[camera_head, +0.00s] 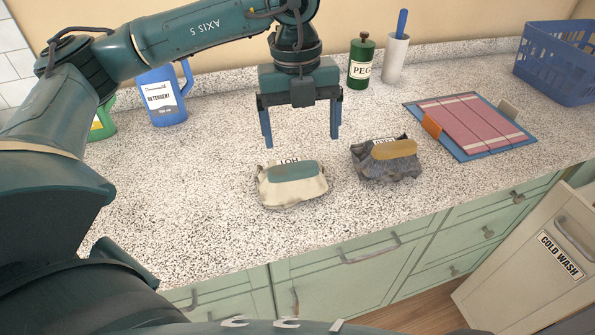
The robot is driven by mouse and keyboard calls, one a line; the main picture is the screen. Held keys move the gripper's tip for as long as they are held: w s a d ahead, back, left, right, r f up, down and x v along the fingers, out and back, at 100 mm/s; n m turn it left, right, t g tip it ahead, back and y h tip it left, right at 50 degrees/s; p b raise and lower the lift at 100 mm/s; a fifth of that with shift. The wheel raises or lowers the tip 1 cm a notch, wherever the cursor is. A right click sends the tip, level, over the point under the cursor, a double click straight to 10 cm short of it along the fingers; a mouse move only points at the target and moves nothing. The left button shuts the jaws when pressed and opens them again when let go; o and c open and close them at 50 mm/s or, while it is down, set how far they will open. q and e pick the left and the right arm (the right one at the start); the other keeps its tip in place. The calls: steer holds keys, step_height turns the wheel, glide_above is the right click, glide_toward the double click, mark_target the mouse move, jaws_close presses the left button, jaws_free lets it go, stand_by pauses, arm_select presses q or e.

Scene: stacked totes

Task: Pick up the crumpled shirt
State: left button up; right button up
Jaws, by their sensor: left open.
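Two crumpled cloth bundles lie on the speckled counter. One is cream with a teal patch (290,186) and a label partly reading "HOT". The other is dark grey with a mustard patch (386,160), and its label is mostly covered. I cannot tell which one is the shirt. My left gripper (301,143) is open and empty, pointing down above the counter behind the cream bundle. Its two fingers are wide apart and touch neither bundle. My right gripper is not in view.
A blue detergent jug (162,95) and a green container (103,122) stand at the back left. A green "PEG" canister (361,62) and a white holder (395,58) stand behind. A folding board (470,125) and blue basket (555,65) are at right. The counter's front left is clear.

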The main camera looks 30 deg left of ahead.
mark_target(293, 166)
arm_select(q)
steer(key=shift+n+y, duration=0.5)
steer(key=shift+y, duration=0.1)
steer(key=a+f, duration=0.1)
steer(key=f, duration=0.3)
steer(key=a+f+p, duration=0.1)
steer(key=f, duration=0.1)
steer(key=shift+w+a+f, duration=0.25)
steer(key=shift+w+a, duration=0.05)
steer(key=shift+w, duration=0.05)
steer(key=shift+w+f+p, duration=0.15)
steer(key=shift+f+p, duration=0.2)
steer(key=shift+f, duration=1)
steer(key=shift+w+f+p, duration=0.15)
steer(key=shift+f+p, duration=0.15)
steer(key=shift+f, duration=1)
steer(key=shift+c, duration=0.5)
steer(key=c, duration=1.4)
steer(key=shift+r, duration=0.1)
